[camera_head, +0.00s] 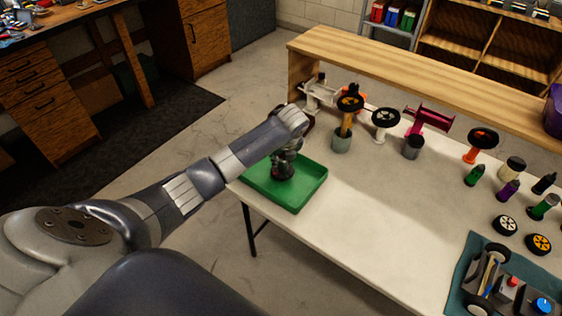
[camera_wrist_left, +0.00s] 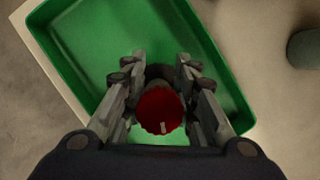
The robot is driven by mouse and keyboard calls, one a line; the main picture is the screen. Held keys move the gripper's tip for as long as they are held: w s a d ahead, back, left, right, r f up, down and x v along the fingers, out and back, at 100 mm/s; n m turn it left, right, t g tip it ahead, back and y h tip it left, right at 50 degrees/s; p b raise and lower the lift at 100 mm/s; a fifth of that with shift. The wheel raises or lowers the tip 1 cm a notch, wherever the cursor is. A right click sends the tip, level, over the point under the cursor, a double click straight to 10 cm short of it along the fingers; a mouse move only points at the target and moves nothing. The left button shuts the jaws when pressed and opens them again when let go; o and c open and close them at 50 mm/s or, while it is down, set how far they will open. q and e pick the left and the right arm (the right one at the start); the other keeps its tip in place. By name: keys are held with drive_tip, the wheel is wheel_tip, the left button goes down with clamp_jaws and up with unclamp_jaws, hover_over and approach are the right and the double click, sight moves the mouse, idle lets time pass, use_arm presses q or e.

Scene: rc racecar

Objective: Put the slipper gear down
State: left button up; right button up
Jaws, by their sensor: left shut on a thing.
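The slipper gear shows in the left wrist view as a dark red, round, toothed piece (camera_wrist_left: 160,110) between my left fingers. My left gripper (camera_head: 283,174) is shut on it, over the green tray (camera_head: 263,196) at the table's left end. The green tray also fills much of the left wrist view (camera_wrist_left: 75,45). A dark round shape lies just beyond the red piece, and I cannot tell what it is. In the head view the gear is hidden by the gripper. I cannot tell whether the gear touches the tray floor. My right gripper is not in view.
Bottles (camera_head: 508,190), loose wheels (camera_head: 505,225) and a car chassis on a teal mat (camera_head: 464,262) are at the right. The table's middle (camera_head: 370,210) is clear.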

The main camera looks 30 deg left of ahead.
use_arm(q)
wheel_tip(320, 180, down, 2)
drive_tip(key=shift+f, duration=0.25)
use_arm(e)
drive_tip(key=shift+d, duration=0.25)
use_arm(q)
drive_tip(key=shift+f, duration=0.15)
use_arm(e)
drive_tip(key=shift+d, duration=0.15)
use_arm(q)
drive_tip(key=o, duration=1.1)
drive_tip(key=shift+d+r, duration=0.1)
drive_tip(key=shift+r, duration=0.3)
drive_tip(key=v, duration=1.1)
drive_tip(key=shift+r, duration=0.2)
drive_tip(key=shift+s, duration=0.15)
